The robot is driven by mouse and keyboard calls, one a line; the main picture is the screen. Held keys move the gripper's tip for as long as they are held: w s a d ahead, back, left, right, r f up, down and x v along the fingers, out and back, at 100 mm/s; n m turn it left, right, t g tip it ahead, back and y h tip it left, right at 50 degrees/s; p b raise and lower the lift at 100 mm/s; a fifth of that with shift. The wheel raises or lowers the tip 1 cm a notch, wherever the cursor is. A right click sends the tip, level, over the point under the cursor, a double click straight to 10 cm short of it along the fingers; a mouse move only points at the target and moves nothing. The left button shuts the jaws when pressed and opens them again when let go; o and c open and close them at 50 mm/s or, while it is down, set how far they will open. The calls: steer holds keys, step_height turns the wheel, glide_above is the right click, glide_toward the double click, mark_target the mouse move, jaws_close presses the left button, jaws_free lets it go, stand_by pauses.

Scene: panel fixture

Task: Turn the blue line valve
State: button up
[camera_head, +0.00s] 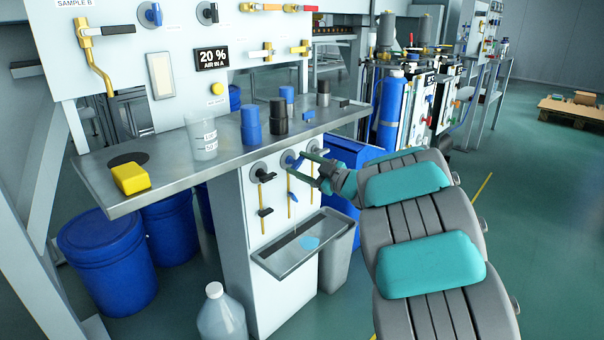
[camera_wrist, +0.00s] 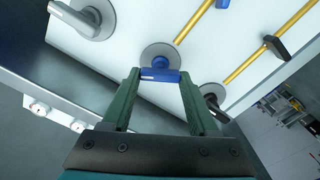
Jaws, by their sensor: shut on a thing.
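The blue line valve (camera_head: 288,161) is on the white panel front below the steel counter, with a round grey base and a yellow pipe running down from it. In the wrist view its blue handle (camera_wrist: 160,75) lies crosswise between my two green fingertips, which close on its ends. My gripper (camera_head: 305,164) reaches in from the right in the head view, and it also shows in the wrist view (camera_wrist: 160,82). The fingers partly hide the valve in the head view.
A black-handled valve (camera_head: 263,174) sits left of the blue one. Another valve (camera_wrist: 212,93) is close beside my right finger in the wrist view. The steel counter (camera_head: 185,165) overhangs above, and a drip tray (camera_head: 270,262) juts out below.

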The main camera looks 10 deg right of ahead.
steer(key=n+b, duration=0.4)
steer(key=n, duration=0.1)
steer(key=f+n+b, duration=0.1)
steer(key=n+b, duration=0.4)
steer(key=n, duration=0.1)
steer(key=shift+r+b, duration=0.15)
steer(key=shift+b, duration=0.15)
steer(key=shift+a+n, duration=0.1)
steer(key=shift+n, duration=0.4)
steer(key=o, duration=1.4)
steer(key=shift+r, duration=0.1)
steer(key=v, duration=0.8)
steer(key=shift+p, duration=0.3)
steer(key=shift+r, duration=0.1)
